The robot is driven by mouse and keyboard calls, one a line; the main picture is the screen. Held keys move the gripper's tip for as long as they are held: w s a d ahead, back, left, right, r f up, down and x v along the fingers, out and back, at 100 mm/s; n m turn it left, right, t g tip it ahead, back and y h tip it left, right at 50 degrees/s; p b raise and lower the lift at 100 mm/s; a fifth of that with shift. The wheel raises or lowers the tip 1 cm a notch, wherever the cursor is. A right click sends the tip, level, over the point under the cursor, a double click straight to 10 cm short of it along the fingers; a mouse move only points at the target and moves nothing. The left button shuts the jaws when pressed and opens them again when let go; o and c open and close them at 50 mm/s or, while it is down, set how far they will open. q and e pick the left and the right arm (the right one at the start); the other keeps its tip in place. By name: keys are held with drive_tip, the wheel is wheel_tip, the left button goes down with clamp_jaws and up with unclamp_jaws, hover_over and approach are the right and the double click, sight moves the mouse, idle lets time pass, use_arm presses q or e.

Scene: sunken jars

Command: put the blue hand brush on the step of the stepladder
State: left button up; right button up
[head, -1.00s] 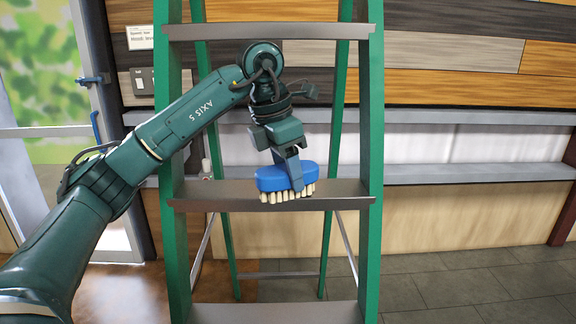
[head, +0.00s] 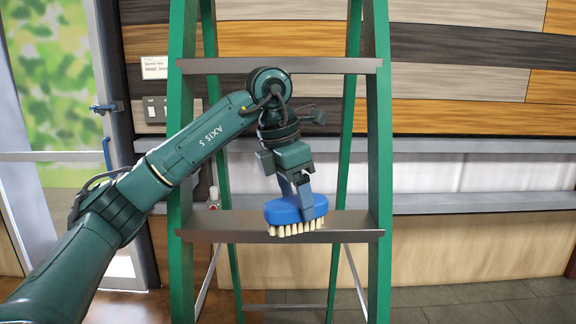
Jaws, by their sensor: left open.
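The blue hand brush (head: 284,213) is at the middle step (head: 225,223) of the green stepladder, right of the step's middle. Its pale bristles point down and overlap the step's front edge in the picture. My left gripper (head: 296,205) is directly above the brush, pointing down, with its jaws open. One finger comes down in front of the blue body and hides part of it; the other is partly hidden behind the brush. My right gripper is not in view.
A higher step (head: 275,66) crosses the ladder above my gripper. Green side rails (head: 379,150) stand on both sides. A small bottle (head: 213,198) shows near the middle step's left end. A grey shelf (head: 470,202) runs along the wall behind.

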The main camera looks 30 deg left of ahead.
use_arm(q)
drive_tip(key=v, duration=1.1)
drive_tip(key=shift+f, duration=0.1)
